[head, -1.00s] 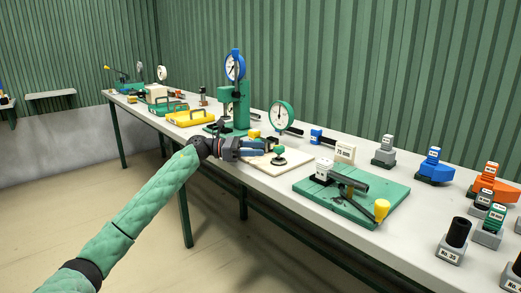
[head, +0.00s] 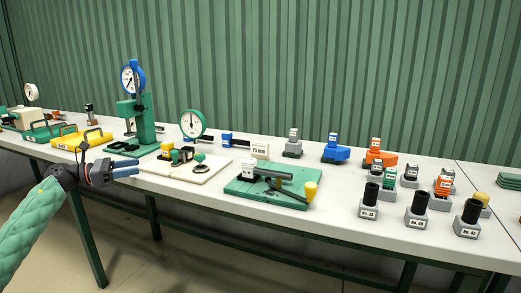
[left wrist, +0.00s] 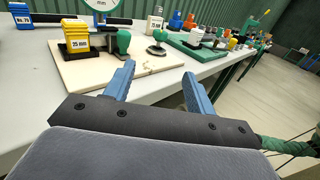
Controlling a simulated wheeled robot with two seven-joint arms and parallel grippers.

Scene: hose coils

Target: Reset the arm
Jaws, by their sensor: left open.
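My left arm (head: 30,222) comes in from the lower left, in a green quilted sleeve. My left gripper (head: 136,168) is beside the front edge of the long white table, just left of the cream board (head: 176,174). In the left wrist view its two blue fingers (left wrist: 160,85) are spread apart with nothing between them. Beyond the fingertips lies the cream board (left wrist: 85,75) with a yellow block (left wrist: 76,40) marked 25 mm and green-knobbed pieces. My right gripper is in neither view.
The table (head: 330,215) carries a dial gauge stand (head: 140,110), a yellow tray (head: 82,139), a green board with a lever (head: 268,187), and several labelled blocks and black cylinders (head: 418,205). Open floor lies in front of the table.

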